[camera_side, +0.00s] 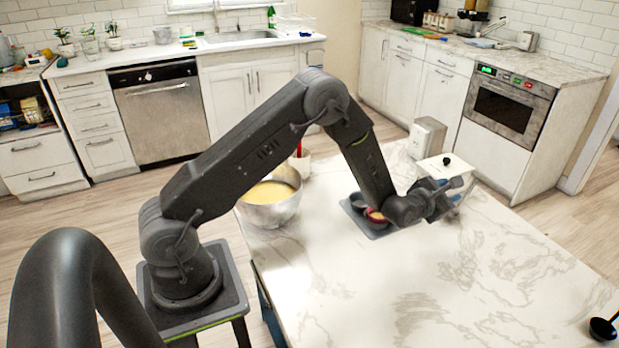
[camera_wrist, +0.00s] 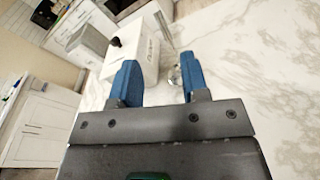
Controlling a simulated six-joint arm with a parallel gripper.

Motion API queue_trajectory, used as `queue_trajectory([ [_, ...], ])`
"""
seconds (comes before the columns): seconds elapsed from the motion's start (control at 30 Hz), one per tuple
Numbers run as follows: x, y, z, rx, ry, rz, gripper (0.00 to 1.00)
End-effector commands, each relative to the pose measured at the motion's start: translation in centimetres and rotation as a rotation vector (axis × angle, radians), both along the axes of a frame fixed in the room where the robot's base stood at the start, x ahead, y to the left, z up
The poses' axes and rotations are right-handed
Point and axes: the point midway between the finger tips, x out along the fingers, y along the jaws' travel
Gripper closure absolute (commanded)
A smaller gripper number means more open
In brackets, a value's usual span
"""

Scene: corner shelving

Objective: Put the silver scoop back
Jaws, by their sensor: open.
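A silver scoop appears in the wrist view as a thin metallic handle (camera_wrist: 163,28) beside a white box, with a small shiny round part (camera_wrist: 174,75) lower down near the right finger. I cannot tell whether these are joined, or whether the scoop touches the box. The white box (camera_wrist: 142,50) with a black knob on top stands upright; it also shows in the side view (camera_side: 432,168), partly hidden by my gripper. My gripper (camera_wrist: 159,78) is open, with its blue fingers apart and nothing clearly held. In the side view my gripper (camera_side: 456,192) is just in front of the box.
A grey tray (camera_side: 357,222) with small bowls lies left of my gripper, partly hidden by my arm. A steel bowl (camera_side: 270,212) of yellow contents stands farther left. A grey box (camera_side: 427,137) stands behind. A black ladle (camera_side: 603,328) lies far right. The marble counter's front is clear.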

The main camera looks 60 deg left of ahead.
Motion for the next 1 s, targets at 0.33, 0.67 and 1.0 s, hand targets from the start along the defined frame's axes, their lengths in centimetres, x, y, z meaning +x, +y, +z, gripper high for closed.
queue_trajectory([
  [0.33, -7.7, -2.0, 13.4, 0.830, 0.368, -0.325, 0.58],
  [0.67, -22.6, -3.3, 19.6, 1.611, 0.555, -0.852, 0.58],
  [1.0, -37.9, -3.4, 19.4, 2.215, 0.481, -1.474, 0.58],
])
